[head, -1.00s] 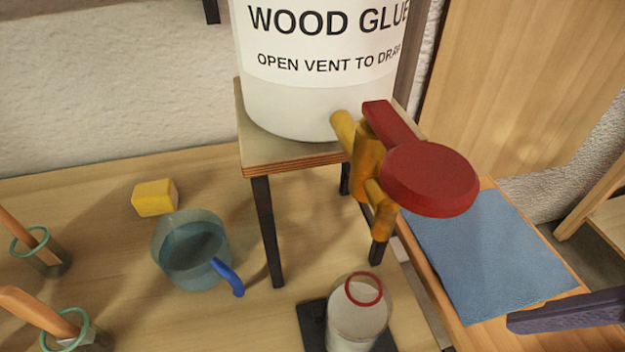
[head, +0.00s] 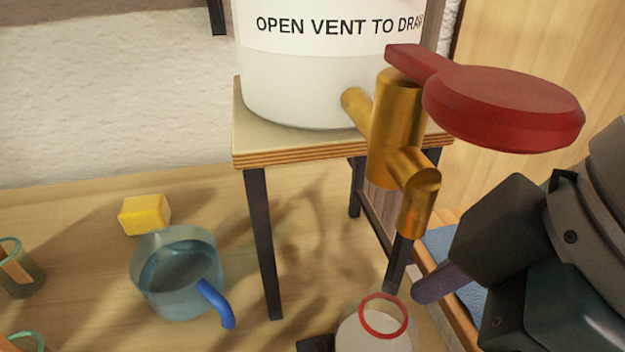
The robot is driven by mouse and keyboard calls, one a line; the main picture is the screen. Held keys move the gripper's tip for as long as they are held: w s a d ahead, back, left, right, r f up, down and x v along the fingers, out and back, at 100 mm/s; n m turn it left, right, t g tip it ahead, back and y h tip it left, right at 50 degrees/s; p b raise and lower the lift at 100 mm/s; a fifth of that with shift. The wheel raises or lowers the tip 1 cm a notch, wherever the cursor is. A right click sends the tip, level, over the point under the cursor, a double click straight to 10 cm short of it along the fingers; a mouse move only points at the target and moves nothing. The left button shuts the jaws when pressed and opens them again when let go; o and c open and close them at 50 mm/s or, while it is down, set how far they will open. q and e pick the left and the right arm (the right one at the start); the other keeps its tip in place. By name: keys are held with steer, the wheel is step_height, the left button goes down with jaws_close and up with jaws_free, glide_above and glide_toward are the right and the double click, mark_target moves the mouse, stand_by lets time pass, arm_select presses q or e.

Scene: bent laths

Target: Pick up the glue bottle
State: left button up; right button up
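The glue bottle (head: 372,334), pale with a red ring around its open mouth, stands below the brass tap (head: 396,130) at the bottom of the head view. Its lower part is cut off by the frame edge. My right gripper (head: 432,290) comes in from the right, with one purple finger pointing left toward the bottle's mouth. The finger is close to the bottle's right side, with a small gap in the picture. The other finger is not visible, so its opening is unclear. My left gripper is out of view.
A white wood glue drum (head: 300,90) sits on a small stand (head: 240,140) with black legs. The tap's red handle (head: 505,105) overhangs on the right. A water jug (head: 160,285) with blue handle and a yellow block (head: 145,214) lie left. A blue cloth (head: 438,243) is partly hidden.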

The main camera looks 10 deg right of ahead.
steer(key=shift+w+a, duration=0.2)
steer(key=shift+a, duration=0.05)
steer(key=b+x, duration=0.1)
steer(key=x, duration=0.4)
jaws_close()
stand_by(0.6)
